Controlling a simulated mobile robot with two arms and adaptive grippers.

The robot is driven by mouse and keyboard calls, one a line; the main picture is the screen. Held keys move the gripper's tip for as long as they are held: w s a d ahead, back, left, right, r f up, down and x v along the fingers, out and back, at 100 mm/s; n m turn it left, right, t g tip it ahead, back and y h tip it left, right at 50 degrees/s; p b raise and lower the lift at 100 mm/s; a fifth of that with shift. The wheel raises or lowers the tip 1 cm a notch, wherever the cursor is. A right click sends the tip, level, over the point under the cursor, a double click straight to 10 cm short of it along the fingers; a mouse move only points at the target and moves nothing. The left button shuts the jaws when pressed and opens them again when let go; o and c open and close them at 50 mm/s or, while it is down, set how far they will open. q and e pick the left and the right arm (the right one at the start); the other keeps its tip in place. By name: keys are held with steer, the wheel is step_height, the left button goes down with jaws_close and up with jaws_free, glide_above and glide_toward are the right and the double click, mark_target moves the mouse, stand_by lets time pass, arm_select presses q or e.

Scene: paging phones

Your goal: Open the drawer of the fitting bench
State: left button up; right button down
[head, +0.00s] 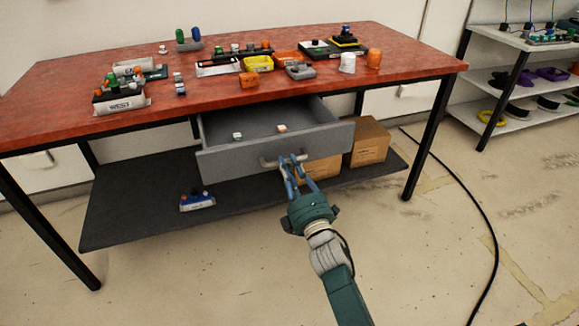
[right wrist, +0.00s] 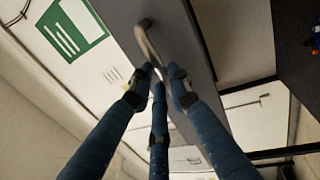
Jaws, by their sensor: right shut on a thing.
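The fitting bench (head: 215,89) has a red top and black legs. Its grey drawer (head: 225,164) is pulled out below the top in the head view, and two small items lie inside it. The drawer front and its metal handle (right wrist: 147,38) also show in the right wrist view. My right gripper (head: 291,160) has its blue fingers closed around the handle at the front of the drawer. In the right wrist view the fingertips meet at the handle bar and partly hide it. My left gripper is not in either view.
Many small parts and trays, including a yellow tray (head: 259,63), stand on the bench top. A dark lower shelf (head: 130,205) holds cardboard boxes (head: 369,142) and a small blue-and-white item (head: 197,201). A black cable (head: 462,188) crosses the floor at right. Floor in front is clear.

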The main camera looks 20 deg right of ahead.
steer(key=shift+s, duration=0.15)
steer(key=c, duration=1.7)
jaws_free()
steer(key=shift+o, duration=0.4)
